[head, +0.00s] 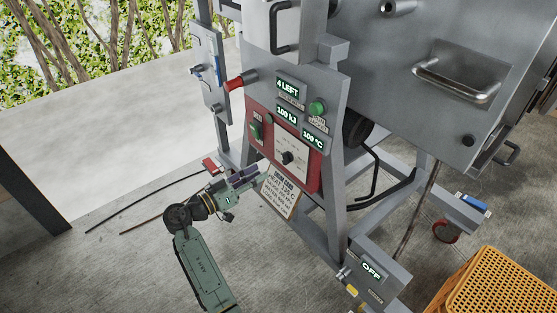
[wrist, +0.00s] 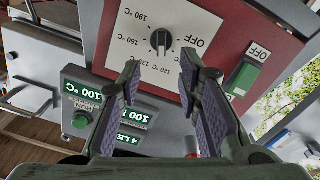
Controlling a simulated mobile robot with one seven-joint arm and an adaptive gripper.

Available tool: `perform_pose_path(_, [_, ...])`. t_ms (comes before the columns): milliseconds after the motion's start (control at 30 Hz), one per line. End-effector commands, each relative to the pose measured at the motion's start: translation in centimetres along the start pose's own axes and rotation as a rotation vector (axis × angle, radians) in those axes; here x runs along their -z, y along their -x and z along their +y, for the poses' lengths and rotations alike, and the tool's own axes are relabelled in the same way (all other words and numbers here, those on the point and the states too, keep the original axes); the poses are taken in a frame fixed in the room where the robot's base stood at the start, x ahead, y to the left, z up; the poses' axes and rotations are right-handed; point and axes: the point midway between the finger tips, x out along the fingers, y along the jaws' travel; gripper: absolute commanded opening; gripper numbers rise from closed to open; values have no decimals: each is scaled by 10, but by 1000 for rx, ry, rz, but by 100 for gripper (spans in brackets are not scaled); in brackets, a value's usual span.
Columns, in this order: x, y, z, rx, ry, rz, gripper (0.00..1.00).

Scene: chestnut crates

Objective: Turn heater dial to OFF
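The heater dial (head: 287,157) is a small black knob on a white plate within a red panel (head: 316,183). In the wrist view the dial (wrist: 160,40) is upside-down, with temperature marks around it and OFF on its right in the picture. A light mark shows on the knob, but I cannot tell for sure which label it points to. My gripper (head: 258,177) is beside the panel's lower left edge in the head view. In the wrist view my gripper (wrist: 160,72) has its two purple-padded fingers apart, with nothing between them, and the dial just beyond their tips.
A green switch (wrist: 243,78) labelled OFF sits beside the dial plate. Displays read 100 °C (wrist: 87,97), 100 kJ and 4 LEFT, near a green button (head: 317,107). A card (head: 280,197) hangs below the panel. A red handle (head: 238,84) sticks out; an orange crate (head: 495,290) stands right.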

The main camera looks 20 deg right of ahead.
Motion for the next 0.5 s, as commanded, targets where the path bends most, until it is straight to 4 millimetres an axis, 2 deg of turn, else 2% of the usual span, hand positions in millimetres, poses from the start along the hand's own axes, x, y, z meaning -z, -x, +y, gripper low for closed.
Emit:
perform_pose_path(300, [3, -60, 1, 1, 1, 0, 32])
perform_pose_path(500, [2, -86, 0, 3, 0, -1, 32])
